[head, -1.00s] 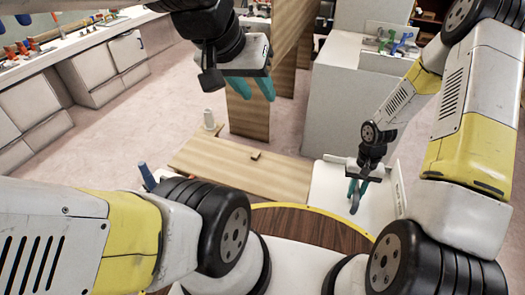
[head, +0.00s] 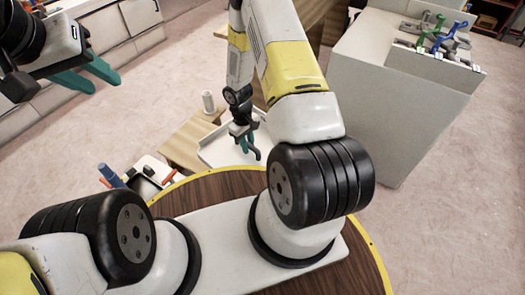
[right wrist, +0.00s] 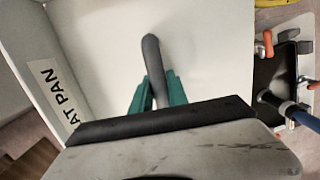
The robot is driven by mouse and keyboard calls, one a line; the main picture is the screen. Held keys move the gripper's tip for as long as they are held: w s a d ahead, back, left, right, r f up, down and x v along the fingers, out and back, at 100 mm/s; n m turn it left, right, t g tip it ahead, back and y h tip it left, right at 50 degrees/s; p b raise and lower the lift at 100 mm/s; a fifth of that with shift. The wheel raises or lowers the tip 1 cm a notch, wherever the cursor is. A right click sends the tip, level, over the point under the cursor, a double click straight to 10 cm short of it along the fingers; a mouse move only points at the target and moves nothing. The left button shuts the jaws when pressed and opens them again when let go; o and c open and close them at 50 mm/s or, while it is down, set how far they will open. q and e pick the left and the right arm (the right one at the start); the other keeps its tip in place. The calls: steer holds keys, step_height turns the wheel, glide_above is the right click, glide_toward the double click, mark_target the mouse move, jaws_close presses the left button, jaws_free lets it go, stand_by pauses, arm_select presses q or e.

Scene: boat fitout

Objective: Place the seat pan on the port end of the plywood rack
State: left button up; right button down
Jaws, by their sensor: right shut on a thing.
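The seat pan (head: 212,153) is a shallow white tray with a raised rim; the right wrist view shows its inside (right wrist: 105,45) and a label (right wrist: 58,95) ending in "AT PAN". My right gripper (head: 245,143) is shut on the pan's grey handle (right wrist: 153,60), its teal fingers either side of it. The pan overlaps pale plywood (head: 185,140) in the head view; I cannot tell whether they touch. More plywood (head: 310,25), likely the rack, stands behind my right arm and is mostly hidden. My left gripper (head: 88,78) is open and empty, upper left.
A large white box (head: 405,95) stands right of the plywood, with a holder of coloured clamps (head: 445,40) on top. A small white cylinder (head: 208,101) stands near the plywood. A tool tray (head: 150,178) lies beside my round base. White cabinets are at upper left. Floor at right is clear.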

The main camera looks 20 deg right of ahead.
steer(key=w+d+f+n+t, duration=0.1)
steer(key=w+f+n, duration=0.1)
steer(key=f+n, duration=0.9)
steer(key=w+f+n+t, duration=0.1)
steer(key=w+f+n, duration=0.1)
steer(key=f+n, duration=0.85)
steer(key=s+d+f, duration=0.1)
steer(key=d+f, duration=0.2)
steer(key=d, duration=0.4)
steer(key=s+d+f+m, duration=0.1)
steer(key=d+f, duration=0.3)
steer(key=d, duration=0.4)
steer(key=shift+s+d, duration=0.2)
steer(key=shift+s, duration=0.6)
steer(key=c, duration=1.3)
jaws_free()
steer(key=shift+s, duration=0.1)
